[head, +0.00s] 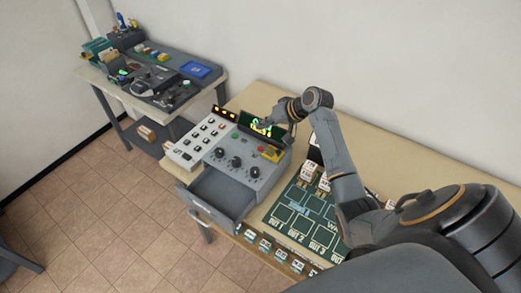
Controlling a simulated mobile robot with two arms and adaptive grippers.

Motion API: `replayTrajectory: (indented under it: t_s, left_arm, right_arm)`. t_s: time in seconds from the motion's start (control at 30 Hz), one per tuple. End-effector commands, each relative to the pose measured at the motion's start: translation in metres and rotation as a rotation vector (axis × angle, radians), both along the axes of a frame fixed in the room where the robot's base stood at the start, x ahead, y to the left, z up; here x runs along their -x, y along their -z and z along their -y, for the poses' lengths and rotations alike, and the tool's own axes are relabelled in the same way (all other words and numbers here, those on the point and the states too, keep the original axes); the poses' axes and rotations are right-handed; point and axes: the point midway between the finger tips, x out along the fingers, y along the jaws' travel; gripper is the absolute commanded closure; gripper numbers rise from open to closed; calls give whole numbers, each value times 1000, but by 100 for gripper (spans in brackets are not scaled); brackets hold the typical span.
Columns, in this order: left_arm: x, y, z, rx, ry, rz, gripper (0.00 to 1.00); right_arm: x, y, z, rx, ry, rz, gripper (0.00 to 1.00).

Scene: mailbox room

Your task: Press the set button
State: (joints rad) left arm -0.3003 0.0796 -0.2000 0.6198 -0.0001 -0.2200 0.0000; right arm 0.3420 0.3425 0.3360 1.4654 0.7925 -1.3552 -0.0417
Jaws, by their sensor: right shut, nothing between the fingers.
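A grey control box (236,165) with dark knobs stands on the beige table. Its top carries a small green button (235,136), a small red button (261,149) and a yellow piece (272,154). Which one is the set button cannot be read at this size. A dark display (274,135) with green glowing characters stands at the back of the box. My right gripper (264,124) is shut and empty, in front of or over the display. Whether it touches anything cannot be told. It partly hides the display. My left gripper is not in view.
A keypad panel (197,142) adjoins the box's left side. An open grey drawer (218,192) sticks out at the front. A green board (306,222) marked with OUT slots lies to the right. A second cluttered desk (124,97) stands at the back left.

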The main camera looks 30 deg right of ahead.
Motion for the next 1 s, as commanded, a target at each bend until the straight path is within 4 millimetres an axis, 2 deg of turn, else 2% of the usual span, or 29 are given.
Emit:
replayTrajectory:
  t_s: [0.03, 0.37, 0.6, 1.0]
  left_arm:
    - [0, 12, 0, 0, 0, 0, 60]
    - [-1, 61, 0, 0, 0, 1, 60]
    - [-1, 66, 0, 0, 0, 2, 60]
    - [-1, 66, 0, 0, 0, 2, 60]
  right_arm:
    - [0, 11, 0, -1, -1, 0, 100]
    - [0, 57, -1, -1, 1, 1, 100]
    - [0, 75, 0, 0, -1, -1, 100]
    - [0, 76, 0, 1, -1, 0, 100]
